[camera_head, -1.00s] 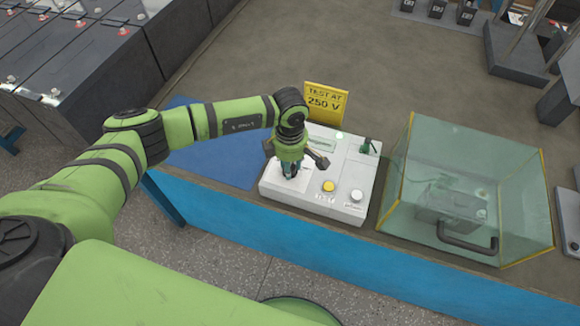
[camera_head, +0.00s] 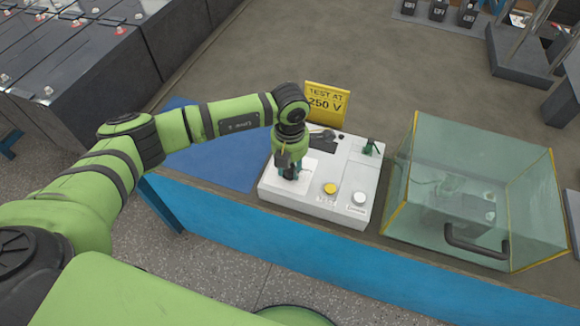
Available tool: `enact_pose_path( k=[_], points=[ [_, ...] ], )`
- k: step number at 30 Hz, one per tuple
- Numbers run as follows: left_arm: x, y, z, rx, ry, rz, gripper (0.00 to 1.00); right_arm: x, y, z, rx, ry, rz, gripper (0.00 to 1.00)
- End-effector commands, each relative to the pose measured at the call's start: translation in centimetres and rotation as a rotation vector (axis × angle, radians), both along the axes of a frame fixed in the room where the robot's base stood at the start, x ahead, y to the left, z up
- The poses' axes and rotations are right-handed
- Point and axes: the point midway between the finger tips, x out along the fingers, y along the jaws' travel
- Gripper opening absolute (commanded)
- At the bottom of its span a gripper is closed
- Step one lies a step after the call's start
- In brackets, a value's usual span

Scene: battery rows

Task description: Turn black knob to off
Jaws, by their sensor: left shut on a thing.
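A white test box (camera_head: 330,208) stands on the bench near its front edge. My left gripper (camera_head: 289,174) points down onto the left part of its top face, fingers shut. The black knob is hidden in the fingers, so its pointer cannot be read. The box's display (camera_head: 322,144) looks dark and is partly behind my wrist. A small lamp (camera_head: 341,136) at its back edge is dark. My right gripper is not in view.
The box also has a yellow button (camera_head: 330,188), a white button (camera_head: 358,198) and a green-and-black part (camera_head: 370,147). Behind it stands a yellow "TEST AT 250 V" sign (camera_head: 327,101). A clear, yellow-edged cover (camera_head: 450,150) stands to the right. A blue mat (camera_head: 215,160) lies left.

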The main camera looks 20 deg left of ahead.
Motion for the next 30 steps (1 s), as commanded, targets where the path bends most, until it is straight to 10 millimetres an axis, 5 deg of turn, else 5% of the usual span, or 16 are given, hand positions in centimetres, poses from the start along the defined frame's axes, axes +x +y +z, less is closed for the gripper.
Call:
enact_pose_path(
  k=[27,28,30],
  points=[
    [-0.19,0.07,-0.16,0.003,0.006,0.181,0.00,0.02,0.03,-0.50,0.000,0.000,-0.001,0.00],
    [-0.19,0.07,-0.16,0.003,0.006,0.181,0.41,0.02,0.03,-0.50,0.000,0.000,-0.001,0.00],
    [-0.18,0.07,-0.15,0.003,0.005,0.180,0.56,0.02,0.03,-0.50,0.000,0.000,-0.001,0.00]
  ],
)
